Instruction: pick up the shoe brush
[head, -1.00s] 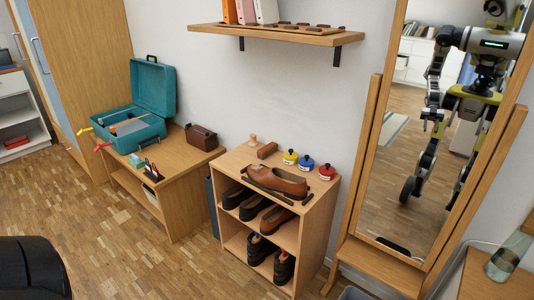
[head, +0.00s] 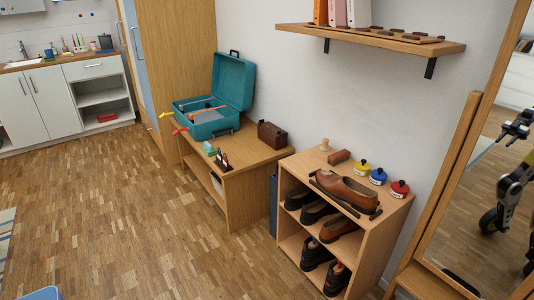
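A small brown block (head: 339,157) that looks like the shoe brush lies at the back of the top of the wooden shoe rack (head: 380,229). A light wooden knobbed piece (head: 325,145) stands to its left; which of the two is the brush is hard to tell at this size. A brown leather shoe (head: 347,189) sits in front of them on a dark stand. Neither of my grippers shows directly; only part of my body is reflected in the mirror.
Blue, yellow and red tins (head: 378,176) stand right of the block. A bench (head: 243,172) with a teal case (head: 233,80) is to the left. A wall shelf (head: 370,36) hangs above. A mirror (head: 490,180) stands at right. The floor (head: 120,220) at left is open.

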